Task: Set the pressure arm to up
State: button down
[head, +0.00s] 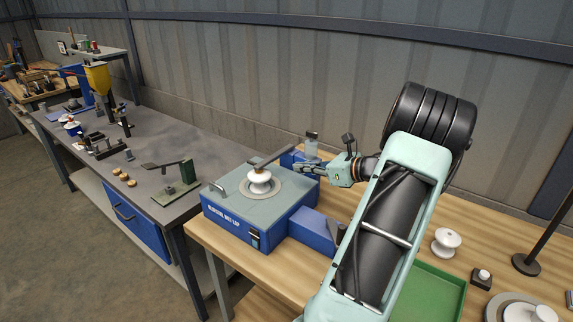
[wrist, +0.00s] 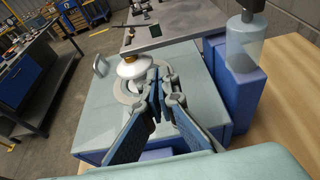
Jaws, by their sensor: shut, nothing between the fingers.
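A blue machine with a grey top (head: 232,206) stands at the left end of the wooden bench; its top (wrist: 192,70) also shows in the wrist view. A white insulator (head: 260,183) sits upright on its round plate, also in the wrist view (wrist: 132,67). A narrow dark bar (head: 276,155), seemingly the pressure arm, slants over the top behind the insulator; I cannot tell whether it touches it. In the wrist view I cannot make the bar out. My gripper (head: 299,167) is shut and empty, just right of the insulator and close to the bar; its fingers (wrist: 163,82) cover part of the machine.
A clear cylinder on a blue block (wrist: 243,52) stands at the machine's back right. A green lever device (head: 180,184) is on the grey bench (head: 85,125) to the left. A loose insulator (head: 446,241) and a green tray (head: 438,290) lie right of my arm.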

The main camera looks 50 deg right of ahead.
aim_at(271, 156)
jog(key=p+x, duration=0.2)
jog(key=x, duration=0.7)
jog(key=shift+w+f+p, duration=0.1)
jog(key=shift+w+p, duration=0.2)
jog(key=shift+b, duration=0.45)
